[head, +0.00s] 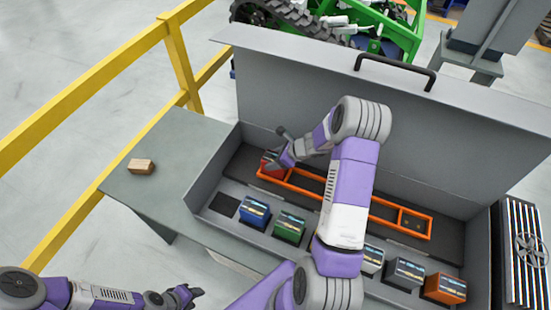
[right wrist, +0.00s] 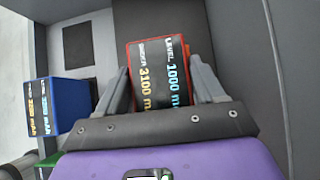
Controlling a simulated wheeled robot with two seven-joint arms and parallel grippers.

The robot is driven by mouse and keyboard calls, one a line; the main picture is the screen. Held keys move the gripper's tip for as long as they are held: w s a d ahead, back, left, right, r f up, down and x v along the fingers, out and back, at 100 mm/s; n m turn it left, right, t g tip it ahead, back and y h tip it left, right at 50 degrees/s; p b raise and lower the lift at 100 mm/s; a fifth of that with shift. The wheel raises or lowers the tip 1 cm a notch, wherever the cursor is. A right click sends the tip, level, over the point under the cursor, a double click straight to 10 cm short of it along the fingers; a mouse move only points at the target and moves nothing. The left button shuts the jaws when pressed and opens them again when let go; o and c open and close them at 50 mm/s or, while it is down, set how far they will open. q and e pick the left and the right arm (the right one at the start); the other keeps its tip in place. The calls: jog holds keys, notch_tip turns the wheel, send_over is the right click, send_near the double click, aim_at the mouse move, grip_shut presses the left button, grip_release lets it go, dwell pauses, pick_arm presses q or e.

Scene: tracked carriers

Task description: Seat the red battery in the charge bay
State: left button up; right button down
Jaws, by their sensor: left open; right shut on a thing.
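The red battery (head: 268,165) is at the left end of the orange frame (head: 380,209) on the floor of the grey box. My right gripper (head: 279,161) is shut on it from above. In the right wrist view, the red battery (right wrist: 160,72) sits between the two fingers, its black labelled top facing the camera. The gripper partly hides it in the head view, so I cannot tell whether it is seated or just above the floor. The orange frame has a small square section at its right end. My left gripper (head: 188,293) is open and empty, low at the left.
A blue battery (head: 254,212), a green battery (head: 289,225), a grey battery (head: 404,274) and an orange battery (head: 445,288) stand in the front row. A dark empty square (head: 225,205) lies left of the blue one. A wooden block (head: 141,166) lies on the table (head: 160,195).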

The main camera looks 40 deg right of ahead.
jog(key=shift+c, duration=0.4)
grip_release()
jog(key=shift+o, duration=0.2)
jog(key=shift+f, duration=0.15)
jog(key=shift+s, duration=0.1)
jog(key=v, duration=0.7)
jog(key=shift+r+p, duration=0.3)
jog(key=shift+p, duration=0.15)
jog(key=shift+s+d, duration=0.1)
